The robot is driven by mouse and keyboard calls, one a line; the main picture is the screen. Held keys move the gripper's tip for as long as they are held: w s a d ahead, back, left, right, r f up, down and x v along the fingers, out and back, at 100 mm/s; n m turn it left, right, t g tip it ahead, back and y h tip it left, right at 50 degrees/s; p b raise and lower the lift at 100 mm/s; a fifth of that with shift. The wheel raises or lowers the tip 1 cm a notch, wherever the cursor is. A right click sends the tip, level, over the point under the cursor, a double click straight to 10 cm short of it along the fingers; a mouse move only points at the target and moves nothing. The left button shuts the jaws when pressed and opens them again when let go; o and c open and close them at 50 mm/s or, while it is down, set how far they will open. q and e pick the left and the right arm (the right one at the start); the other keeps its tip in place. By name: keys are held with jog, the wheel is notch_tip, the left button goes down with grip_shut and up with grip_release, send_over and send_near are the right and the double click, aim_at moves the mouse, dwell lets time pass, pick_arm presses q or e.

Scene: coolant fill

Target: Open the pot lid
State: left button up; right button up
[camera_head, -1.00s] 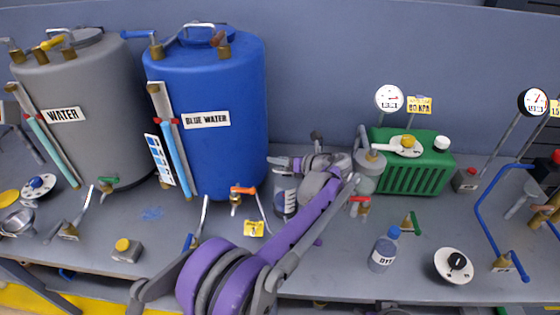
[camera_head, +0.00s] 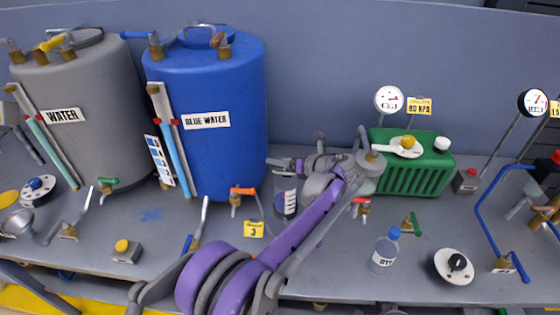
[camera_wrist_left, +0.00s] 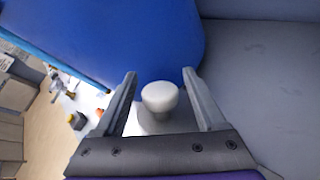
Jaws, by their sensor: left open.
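A pale round knob (camera_wrist_left: 160,97) sits between the fingers of my left gripper (camera_wrist_left: 158,88) in the left wrist view. The fingers are apart, one on each side of it, with visible gaps. What lies below the knob is mostly hidden by the gripper. In the head view my left gripper (camera_head: 280,164) is at the top of a small clear vessel (camera_head: 285,200) with markings, in front of the blue tank. The gripper covers the vessel's top there, so the lid is not clearly seen. My right gripper is in neither view.
A bottle with a blue cap (camera_head: 384,252) and a round dial (camera_head: 455,266) stand on the bench at front right.

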pick_arm(q)
jog(key=v, duration=0.9)
jog(key=shift+s+d+r+b, duration=0.15)
jog(key=shift+s+d+b, duration=0.05)
jog(key=shift+b, duration=0.15)
